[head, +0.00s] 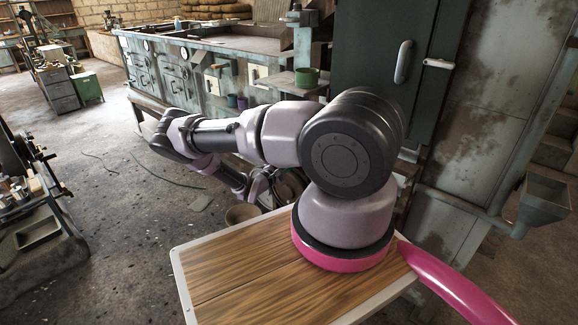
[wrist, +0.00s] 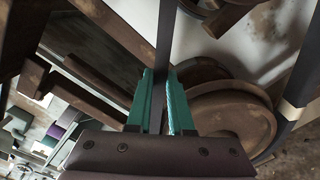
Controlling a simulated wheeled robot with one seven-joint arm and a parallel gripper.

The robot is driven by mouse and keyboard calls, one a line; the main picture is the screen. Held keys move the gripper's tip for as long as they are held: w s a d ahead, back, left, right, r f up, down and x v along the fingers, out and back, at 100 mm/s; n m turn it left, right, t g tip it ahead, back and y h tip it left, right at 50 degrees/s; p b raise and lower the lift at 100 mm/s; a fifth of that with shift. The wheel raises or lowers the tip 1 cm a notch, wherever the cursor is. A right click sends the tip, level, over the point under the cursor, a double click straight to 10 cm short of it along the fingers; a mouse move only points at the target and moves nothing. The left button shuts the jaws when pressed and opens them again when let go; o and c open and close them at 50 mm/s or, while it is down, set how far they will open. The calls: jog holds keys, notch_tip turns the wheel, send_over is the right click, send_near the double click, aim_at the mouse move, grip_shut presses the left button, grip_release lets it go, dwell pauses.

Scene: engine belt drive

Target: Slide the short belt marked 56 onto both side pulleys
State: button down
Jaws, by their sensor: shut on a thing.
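My gripper (wrist: 161,88) has teal fingers in the wrist view. It is shut on a dark flat belt (wrist: 165,40), which runs up between the fingertips and out of the top of the picture. No number shows on this belt, so I cannot tell its marking. A large rusty pulley (wrist: 238,108) lies just right of the fingers, with another brown pulley (wrist: 203,70) behind it. I cannot see the held belt around either pulley. In the head view my arm hides most of the gripper and the pulleys.
A second dark band (wrist: 304,70) curves along the right of the wrist view, close to the large pulley. Brown beams (wrist: 112,30) cross the left, near the fingers. In the head view a long workbench (head: 215,60) stands behind my arm; open floor (head: 110,190) lies to the left.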

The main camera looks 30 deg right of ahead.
jog(key=shift+w+d, duration=0.1)
jog(key=shift+d, duration=0.15)
dwell(0.4)
jog(key=c, duration=0.7)
grip_release()
jog(key=shift+f, duration=0.1)
jog(key=v, duration=2)
jog(key=shift+a, duration=0.35)
